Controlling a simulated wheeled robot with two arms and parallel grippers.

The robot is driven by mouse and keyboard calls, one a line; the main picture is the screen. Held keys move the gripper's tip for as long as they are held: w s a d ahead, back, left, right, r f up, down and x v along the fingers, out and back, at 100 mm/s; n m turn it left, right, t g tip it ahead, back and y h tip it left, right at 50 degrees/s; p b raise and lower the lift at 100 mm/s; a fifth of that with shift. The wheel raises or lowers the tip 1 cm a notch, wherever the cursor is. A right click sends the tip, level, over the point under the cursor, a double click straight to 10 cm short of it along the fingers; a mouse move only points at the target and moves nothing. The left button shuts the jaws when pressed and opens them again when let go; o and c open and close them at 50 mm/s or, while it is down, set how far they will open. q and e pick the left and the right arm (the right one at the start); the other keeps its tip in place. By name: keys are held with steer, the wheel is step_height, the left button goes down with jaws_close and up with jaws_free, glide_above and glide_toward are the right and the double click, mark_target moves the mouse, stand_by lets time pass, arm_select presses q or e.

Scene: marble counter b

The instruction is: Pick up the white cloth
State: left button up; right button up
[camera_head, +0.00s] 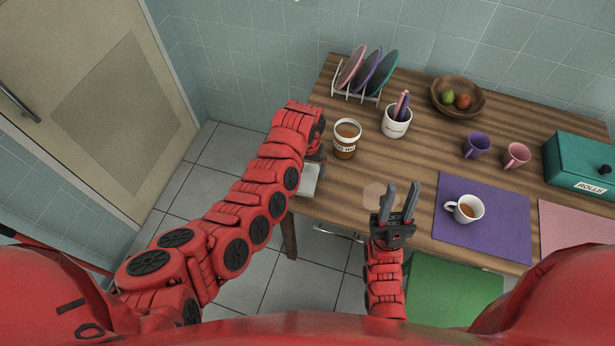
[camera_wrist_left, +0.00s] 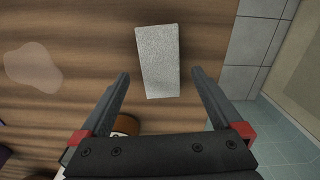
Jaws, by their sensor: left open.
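The white cloth (camera_head: 307,180) lies flat near the left front edge of the wooden table, partly hidden behind my left arm in the head view. In the left wrist view the cloth (camera_wrist_left: 158,62) is a pale, textured rectangle just beyond the fingertips. My left gripper (camera_head: 318,157) points down close to the cloth, its jaws mostly hidden by the arm. In the wrist view the left gripper (camera_wrist_left: 160,78) is open and empty, its fingers on either side of the cloth's near end. My right gripper (camera_head: 402,190) is open and empty at the table's front edge.
A coffee cup (camera_head: 346,140) stands close to my left gripper. A beige spill (camera_head: 378,196) lies right of the cloth. A white mug (camera_head: 465,209) stands on a purple mat (camera_head: 490,242). A pen holder (camera_head: 396,122) and a plate rack (camera_head: 352,96) stand farther back.

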mark_target(308, 176)
arm_select(q)
steer(key=shift+w+f, duration=0.1)
steer(key=shift+f, duration=1.65)
steer(key=c, duration=1.3)
steer(key=shift+r, duration=0.2)
steer(key=shift+d+r, duration=0.1)
steer(key=shift+r, duration=0.55)
steer(key=shift+s+d+r+b, duration=0.1)
steer(key=shift+s+r+b, duration=0.1)
steer(key=shift+r, duration=0.3)
steer(key=shift+s+r+b, duration=0.1)
steer(key=shift+r+b, duration=0.05)
steer(key=shift+r, duration=0.3)
steer(key=s, duration=0.5)
steer(key=s+b, duration=0.1)
steer(key=s, duration=0.1)
steer(key=shift+s+r, duration=0.25)
steer(key=shift+s, duration=0.15)
steer(key=s, duration=0.7)
steer(key=shift+s+r+p, duration=0.3)
steer(key=shift+r+p, duration=0.1)
steer(key=shift+r, duration=0.05)
